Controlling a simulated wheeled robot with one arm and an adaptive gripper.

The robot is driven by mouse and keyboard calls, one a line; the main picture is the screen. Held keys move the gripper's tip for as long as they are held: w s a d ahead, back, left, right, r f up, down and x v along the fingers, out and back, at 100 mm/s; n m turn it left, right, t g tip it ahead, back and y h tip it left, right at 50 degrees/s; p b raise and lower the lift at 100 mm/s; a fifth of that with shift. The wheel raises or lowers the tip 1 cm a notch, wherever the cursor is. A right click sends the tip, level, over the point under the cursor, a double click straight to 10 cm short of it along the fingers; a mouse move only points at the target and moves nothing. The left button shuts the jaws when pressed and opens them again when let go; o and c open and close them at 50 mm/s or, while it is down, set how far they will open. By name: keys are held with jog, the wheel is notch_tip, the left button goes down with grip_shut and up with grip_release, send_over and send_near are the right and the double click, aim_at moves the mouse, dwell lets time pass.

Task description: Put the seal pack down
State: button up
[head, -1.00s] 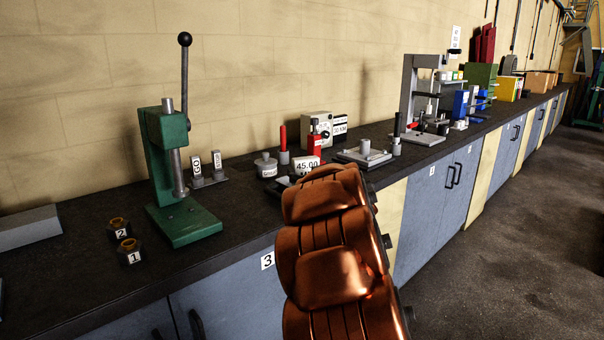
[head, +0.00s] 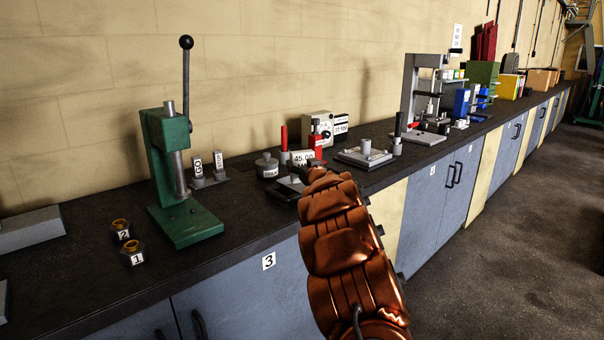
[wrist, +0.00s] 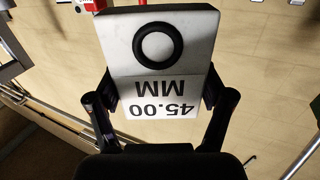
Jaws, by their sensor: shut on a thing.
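The seal pack (wrist: 165,97) is a pale block with a black ring on it and a label reading 45.00 MM. My gripper (wrist: 159,88) is shut on it, one finger at each side, in the wrist view. In the head view the pack's label (head: 303,158) shows just beyond my copper-coloured arm, over the bench (head: 110,285). My arm partly hides the gripper there. I cannot tell whether the pack touches the bench or anything on it.
A green press (head: 188,222) stands to the left. A round grey pot (head: 267,167), a red-handled tool (head: 284,143) and a white dial box (head: 317,124) crowd around the pack. A grey plate fixture (head: 366,155) is to its right.

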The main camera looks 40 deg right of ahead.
jog(key=shift+w+d, duration=0.1)
jog(key=shift+w, duration=0.05)
jog(key=shift+f, duration=1.7)
jog(key=shift+f, duration=0.3)
jog(key=o, duration=1.2)
jog(key=shift+c, duration=0.2)
jog(key=shift+r, duration=0.15)
jog(key=shift+r, duration=0.25)
jog(key=shift+s+a+f, duration=0.25)
jog(key=shift+s, duration=0.35)
jog(key=b+v, duration=0.1)
jog(key=v, duration=0.9)
jog(key=shift+s, duration=0.35)
